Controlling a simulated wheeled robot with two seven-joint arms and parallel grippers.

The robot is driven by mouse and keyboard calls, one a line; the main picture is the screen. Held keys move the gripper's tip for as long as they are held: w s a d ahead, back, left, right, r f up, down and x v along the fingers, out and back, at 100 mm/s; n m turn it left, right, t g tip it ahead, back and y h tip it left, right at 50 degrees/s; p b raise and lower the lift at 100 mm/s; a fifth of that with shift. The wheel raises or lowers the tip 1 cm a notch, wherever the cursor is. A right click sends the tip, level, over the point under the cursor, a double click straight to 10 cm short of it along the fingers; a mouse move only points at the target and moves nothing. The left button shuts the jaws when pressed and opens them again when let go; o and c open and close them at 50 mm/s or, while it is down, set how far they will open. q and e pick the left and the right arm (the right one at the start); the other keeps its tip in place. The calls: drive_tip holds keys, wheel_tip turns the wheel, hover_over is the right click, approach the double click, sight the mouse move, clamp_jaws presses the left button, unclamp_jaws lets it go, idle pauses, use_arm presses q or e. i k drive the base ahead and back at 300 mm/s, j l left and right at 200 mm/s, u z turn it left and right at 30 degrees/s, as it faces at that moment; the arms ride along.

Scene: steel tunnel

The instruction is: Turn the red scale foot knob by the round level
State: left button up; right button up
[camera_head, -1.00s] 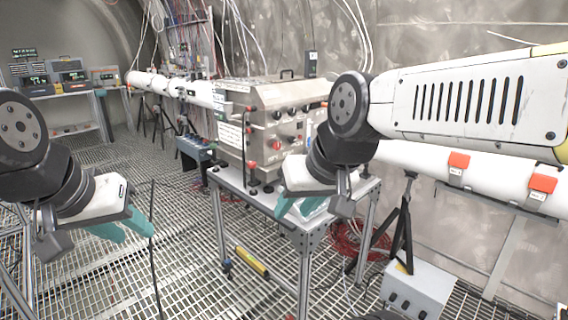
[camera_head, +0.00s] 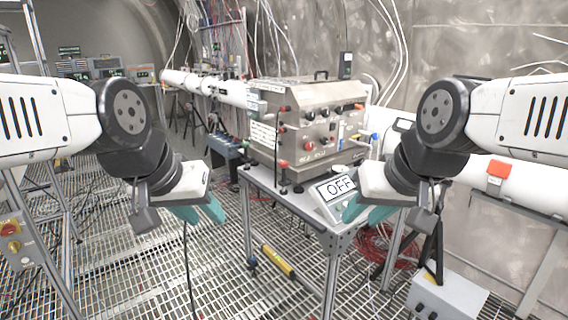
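A small scale with a tilted display reading "OFF" (camera_head: 338,188) stands on the front of the metal table (camera_head: 277,196). My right gripper (camera_head: 364,212), with teal fingers, is at the scale's right side in the picture and overlaps it; I cannot tell whether they touch. Its fingers are apart and empty. My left gripper (camera_head: 199,213) is open and empty, left of the table over the grated floor. I cannot make out the red foot knob or the round level on the scale; the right gripper covers part of it.
A steel box (camera_head: 310,128) with several knobs stands behind the scale. A white pipe (camera_head: 520,186) runs along the right wall. A grey box (camera_head: 447,297) is on the floor.

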sight(283, 164)
drive_tip(key=i+l, duration=0.1)
drive_tip(key=i, duration=0.45)
drive_tip(key=i+l, duration=0.1)
drive_tip(key=i, duration=0.5)
drive_tip(key=j+u, duration=0.05)
